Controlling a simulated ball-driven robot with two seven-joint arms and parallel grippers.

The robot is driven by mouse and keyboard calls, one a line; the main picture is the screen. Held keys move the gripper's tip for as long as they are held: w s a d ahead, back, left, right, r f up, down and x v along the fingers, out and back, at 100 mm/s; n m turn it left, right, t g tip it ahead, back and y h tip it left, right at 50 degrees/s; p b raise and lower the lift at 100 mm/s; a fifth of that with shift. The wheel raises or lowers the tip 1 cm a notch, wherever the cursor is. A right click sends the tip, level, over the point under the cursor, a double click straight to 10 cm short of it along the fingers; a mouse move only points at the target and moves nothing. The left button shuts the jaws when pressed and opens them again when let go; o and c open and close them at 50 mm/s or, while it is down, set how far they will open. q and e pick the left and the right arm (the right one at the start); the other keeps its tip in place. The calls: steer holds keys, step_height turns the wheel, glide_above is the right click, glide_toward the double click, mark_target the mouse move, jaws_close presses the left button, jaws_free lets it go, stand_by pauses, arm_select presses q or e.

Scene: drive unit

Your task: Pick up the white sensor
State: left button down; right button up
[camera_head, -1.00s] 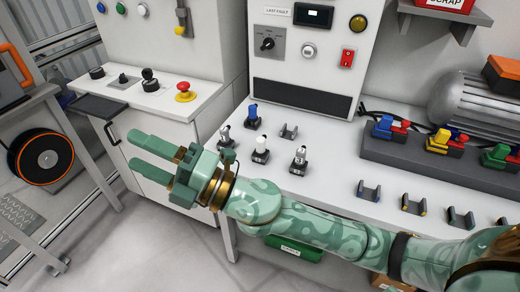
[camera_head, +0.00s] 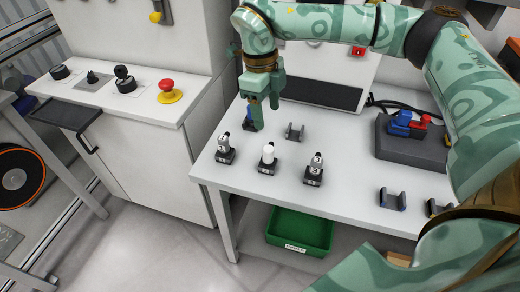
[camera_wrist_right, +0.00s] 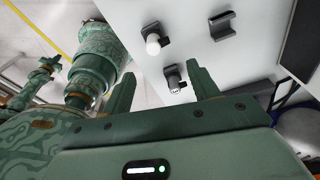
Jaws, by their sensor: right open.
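The white sensor (camera_head: 268,154) stands upright on a dark base on the grey-white table in the head view, between two grey numbered sensors. In the wrist view it appears as a white rounded top (camera_wrist_right: 153,43). My right gripper (camera_head: 265,110) is open and points down behind the white sensor, above the table, apart from it. Its fingers frame the sensors from a distance in the wrist view (camera_wrist_right: 161,73). A blue sensor (camera_head: 248,122) is partly hidden by the gripper's fingers; I cannot tell whether they touch. My left gripper is not in view.
Grey sensors stand left (camera_head: 224,148) and right (camera_head: 315,166) of the white one. An empty cradle (camera_head: 295,131) lies behind. A dark block with a blue and red part (camera_head: 410,135) is at right. A green bin (camera_head: 300,231) sits below the table.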

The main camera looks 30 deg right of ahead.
steer(key=b, duration=0.1)
glide_above(269, 148)
steer(key=f, duration=0.4)
steer(key=shift+s+d+f, duration=0.15)
steer(key=shift+d+f, duration=0.05)
steer(key=shift+d, duration=0.05)
steer(key=shift+w+f, duration=0.25)
steer(key=shift+f, duration=0.8)
steer(key=shift+w+f+b, duration=0.3)
steer(key=shift+f, duration=0.4)
steer(key=shift+s+f, duration=0.2)
steer(key=shift+f, duration=0.2)
steer(key=shift+s+a+f, duration=0.1)
steer(key=shift+s+f, duration=0.05)
steer(key=shift+f, duration=0.15)
step_height(269, 148, down, 5)
steer(key=shift+s+a+r+b, duration=0.15)
steer(key=shift+r+b, duration=0.05)
steer(key=shift+b, duration=0.7)
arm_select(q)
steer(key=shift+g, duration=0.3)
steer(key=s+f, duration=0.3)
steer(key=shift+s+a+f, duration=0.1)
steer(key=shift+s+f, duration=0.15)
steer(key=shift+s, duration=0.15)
arm_select(e)
steer(key=shift+r, duration=0.1)
steer(key=c, duration=1.3)
